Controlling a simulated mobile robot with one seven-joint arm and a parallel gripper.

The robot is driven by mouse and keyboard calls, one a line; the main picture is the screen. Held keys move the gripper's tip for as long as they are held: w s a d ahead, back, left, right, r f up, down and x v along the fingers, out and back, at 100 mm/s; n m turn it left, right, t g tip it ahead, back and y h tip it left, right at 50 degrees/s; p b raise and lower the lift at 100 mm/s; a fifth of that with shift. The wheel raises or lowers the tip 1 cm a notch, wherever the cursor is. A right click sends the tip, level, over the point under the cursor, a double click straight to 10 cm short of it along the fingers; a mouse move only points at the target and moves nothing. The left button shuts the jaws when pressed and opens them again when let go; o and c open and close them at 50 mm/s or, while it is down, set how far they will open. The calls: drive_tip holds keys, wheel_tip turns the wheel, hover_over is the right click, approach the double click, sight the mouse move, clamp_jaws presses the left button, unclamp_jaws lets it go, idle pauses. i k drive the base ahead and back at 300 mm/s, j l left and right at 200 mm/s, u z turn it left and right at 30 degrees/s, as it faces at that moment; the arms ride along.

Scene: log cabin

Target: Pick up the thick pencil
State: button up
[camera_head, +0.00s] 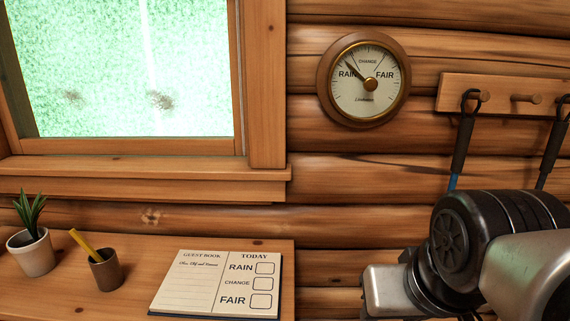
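A thick yellow pencil (82,242) stands tilted to the left in a small brown cup (107,271) on the wooden desk at the lower left. Its upper part sticks out above the cup's rim, and its lower end is hidden inside. Part of my arm shows at the lower right, well to the right of the cup. My gripper's fingers cannot be made out in this view.
A potted plant (31,247) stands just left of the cup. An open guest book (216,284) lies to its right on the desk (150,252), with bare wood between. A window is above. A round weather dial (364,80) and a peg rail (505,95) with hanging poles are on the log wall.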

sight(74, 233)
drive_tip(key=j+u, duration=0.5)
drive_tip(key=j, duration=0.25)
drive_tip(key=j+u, duration=0.5)
drive_tip(key=j, duration=0.25)
drive_tip(key=i+j+z, duration=0.2)
drive_tip(key=j+z, duration=0.2)
drive_tip(key=j, duration=0.2)
drive_tip(key=i+j+z, duration=0.2)
drive_tip(key=j, duration=0.15)
